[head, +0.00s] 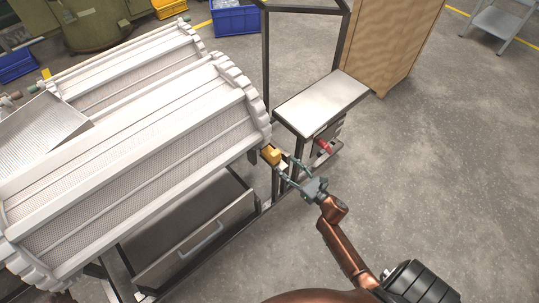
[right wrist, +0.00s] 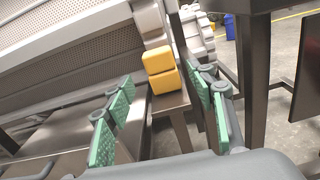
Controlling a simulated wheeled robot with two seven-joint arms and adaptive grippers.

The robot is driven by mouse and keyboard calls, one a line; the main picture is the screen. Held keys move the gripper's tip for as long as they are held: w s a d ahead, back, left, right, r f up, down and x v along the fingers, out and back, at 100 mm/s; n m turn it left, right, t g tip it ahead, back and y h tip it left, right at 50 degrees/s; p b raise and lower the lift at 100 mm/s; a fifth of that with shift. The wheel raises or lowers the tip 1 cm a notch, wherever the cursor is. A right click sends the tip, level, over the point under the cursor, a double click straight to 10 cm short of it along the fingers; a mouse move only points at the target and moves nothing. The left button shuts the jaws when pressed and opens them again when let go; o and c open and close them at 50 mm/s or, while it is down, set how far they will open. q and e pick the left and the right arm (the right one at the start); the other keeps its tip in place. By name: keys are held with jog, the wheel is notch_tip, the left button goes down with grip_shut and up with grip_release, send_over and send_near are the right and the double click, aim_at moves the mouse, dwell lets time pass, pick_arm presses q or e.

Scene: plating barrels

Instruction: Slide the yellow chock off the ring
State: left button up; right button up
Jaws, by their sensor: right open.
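The yellow chock (head: 271,155) sits at the lower right edge of the near barrel's toothed white ring (head: 240,82). In the right wrist view the chock (right wrist: 161,70) shows as two rounded yellow blocks, one above the other, against the pale ring teeth (right wrist: 149,17) and above a metal frame bar. My right gripper (head: 287,166) is open, just to the right of and below the chock. In the right wrist view its green-padded fingers stand apart on either side of the chock, with a gap showing at each side. I cannot tell the remaining depth. My left gripper is not in view.
A small metal-topped stand (head: 322,103) with a red handle (head: 325,146) is close beyond my right gripper. A drawer (head: 197,240) sits under the barrel (head: 130,170). A wooden cabinet (head: 395,40) stands behind. The floor at the right is clear.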

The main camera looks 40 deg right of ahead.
aim_at(278, 157)
jog(key=shift+n, duration=0.3)
jog(key=w, duration=0.2)
jog(key=w+b, duration=0.1)
jog(key=w, duration=0.3)
jog(key=shift+w+a+r+b, duration=0.2)
jog(key=shift+w+a+b, duration=0.1)
jog(key=shift+w, duration=0.05)
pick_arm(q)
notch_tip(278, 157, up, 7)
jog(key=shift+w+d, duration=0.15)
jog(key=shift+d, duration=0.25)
pick_arm(e)
jog(key=shift+w+r, duration=0.1)
jog(key=shift+w, duration=0.55)
jog(key=shift+c, duration=0.5)
grip_shut()
